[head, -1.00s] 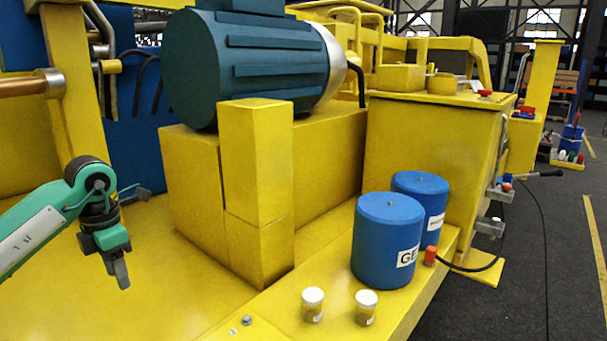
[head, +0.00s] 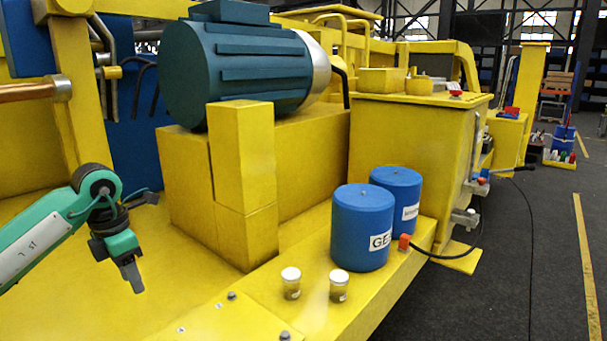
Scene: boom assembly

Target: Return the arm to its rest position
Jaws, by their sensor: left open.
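My left arm, green with a white panel, comes in from the left edge of the head view. Its gripper (head: 132,277) hangs fingers-down over the yellow deck (head: 170,290), left of the yellow block column. The gripper is open and I see nothing held in it. Whether the fingertips touch the deck cannot be told. My right arm and right gripper are not in view.
A blue-green motor (head: 240,65) sits on yellow blocks (head: 243,170) behind the gripper. Two blue canisters (head: 362,235) and two small jars (head: 291,284) stand on the ledge at right. A copper-coloured rod (head: 30,90) is at far left. Dark floor lies open at right.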

